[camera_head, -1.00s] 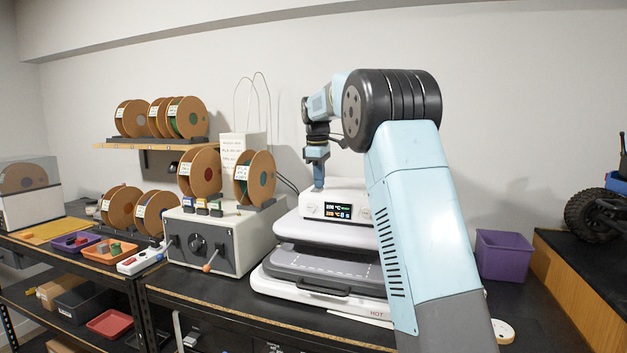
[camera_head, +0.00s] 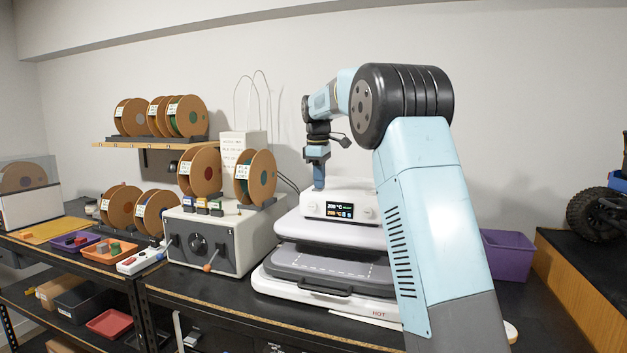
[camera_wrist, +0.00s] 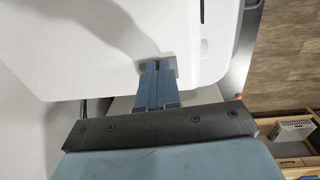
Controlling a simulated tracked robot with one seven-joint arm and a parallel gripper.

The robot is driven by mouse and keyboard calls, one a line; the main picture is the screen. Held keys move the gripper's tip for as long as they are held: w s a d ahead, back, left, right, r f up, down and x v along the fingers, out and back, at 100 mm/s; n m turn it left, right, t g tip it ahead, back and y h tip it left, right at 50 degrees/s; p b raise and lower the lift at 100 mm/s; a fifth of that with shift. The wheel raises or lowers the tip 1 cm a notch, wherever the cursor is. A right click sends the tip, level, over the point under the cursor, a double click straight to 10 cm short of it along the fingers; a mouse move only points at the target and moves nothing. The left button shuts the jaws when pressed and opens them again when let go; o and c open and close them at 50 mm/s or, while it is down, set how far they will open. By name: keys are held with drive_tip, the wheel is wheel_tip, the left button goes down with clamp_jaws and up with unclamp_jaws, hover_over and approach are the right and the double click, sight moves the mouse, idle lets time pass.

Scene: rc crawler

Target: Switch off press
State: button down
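The white heat press (camera_head: 290,222) stands on the bench with its upper part raised above a grey lower plate (camera_head: 330,272). Its front display (camera_head: 339,210) is lit and shows two temperature lines. My gripper (camera_head: 319,186) points down at the top of the press, at the rear left of the display. In the wrist view my gripper's blue fingers (camera_wrist: 158,72) are together, with their tips at a small grey recess on the white housing (camera_wrist: 110,45). The fingers hide most of that recess, so I cannot see the switch or its position.
A grey control box (camera_head: 215,240) with filament spools (camera_head: 255,178) stands left of the press. A purple bin (camera_head: 508,255) is on the right, partly behind my arm. The word HOT is printed on the press base. A wheeled vehicle (camera_head: 597,215) sits at the far right.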

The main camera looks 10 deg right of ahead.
drive_tip(key=shift+a, duration=0.1)
drive_tip(key=shift+r, duration=0.15)
wheel_tip(320, 180, up, 14)
drive_tip(key=shift+s+a+f, duration=0.25)
drive_tip(key=shift+s+a, duration=0.05)
drive_tip(key=shift+s, duration=0.15)
idle(0.4)
drive_tip(key=shift+w+r, duration=0.15)
drive_tip(key=shift+w, duration=0.35)
drive_tip(key=f, duration=0.4)
drive_tip(key=w+f, duration=0.1)
drive_tip(key=f, duration=0.9)
drive_tip(key=shift+w+d, duration=0.2)
drive_tip(key=shift+d, duration=0.2)
